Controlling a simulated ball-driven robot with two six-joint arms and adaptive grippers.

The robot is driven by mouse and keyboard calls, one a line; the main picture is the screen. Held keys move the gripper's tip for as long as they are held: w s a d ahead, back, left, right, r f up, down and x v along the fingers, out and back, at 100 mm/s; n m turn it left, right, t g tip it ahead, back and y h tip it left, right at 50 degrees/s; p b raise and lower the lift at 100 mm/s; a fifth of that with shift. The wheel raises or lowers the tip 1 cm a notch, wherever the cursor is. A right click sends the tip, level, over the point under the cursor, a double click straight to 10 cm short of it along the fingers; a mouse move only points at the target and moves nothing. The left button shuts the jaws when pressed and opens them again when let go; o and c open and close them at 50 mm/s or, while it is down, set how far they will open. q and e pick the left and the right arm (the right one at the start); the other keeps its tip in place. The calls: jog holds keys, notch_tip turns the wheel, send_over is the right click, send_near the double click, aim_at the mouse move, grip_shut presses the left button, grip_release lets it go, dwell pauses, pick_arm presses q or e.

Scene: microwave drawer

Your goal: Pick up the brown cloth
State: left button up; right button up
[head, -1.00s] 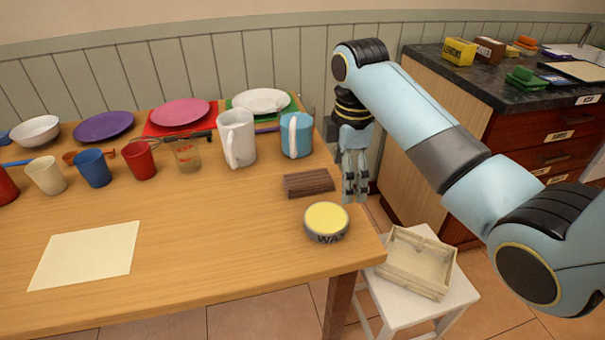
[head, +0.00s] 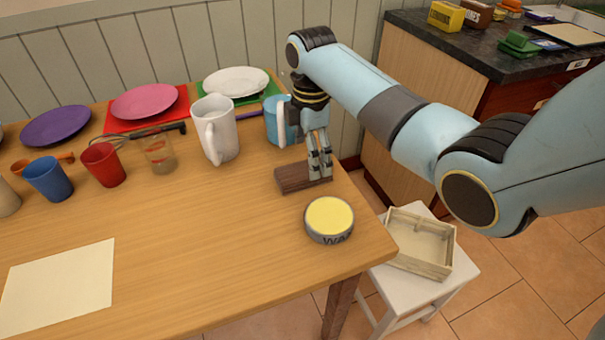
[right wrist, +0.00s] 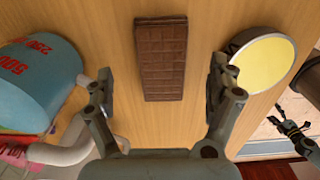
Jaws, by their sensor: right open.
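The brown cloth (head: 297,178) is a flat, folded, ribbed rectangle lying on the table near its right end. In the right wrist view the cloth (right wrist: 162,58) lies ahead of and between the two spread fingers. My right gripper (head: 319,170) points down over the cloth's right part in the head view and hides some of it. In the right wrist view the right gripper (right wrist: 160,90) is open, with nothing between its fingers.
A yellow-topped wax tin (head: 329,216) stands just in front of the cloth. A blue jug (head: 276,124) and a white jug (head: 216,130) stand behind it. A wooden crate (head: 420,243) sits on a white stool right of the table. The table's middle is clear.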

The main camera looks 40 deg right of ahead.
aim_at(303, 175)
notch_tip(303, 175, down, 4)
jog(key=shift+s+d+f+b, duration=0.1)
jog(key=shift+b, duration=0.2)
pick_arm(q)
jog(key=shift+w+f, duration=0.2)
jog(key=shift+w, duration=0.9)
pick_arm(e)
jog(key=c, duration=0.4)
pick_arm(q)
jog(key=shift+s, duration=0.45)
pick_arm(e)
jog(key=c, duration=0.8)
jog(key=shift+o, duration=0.2)
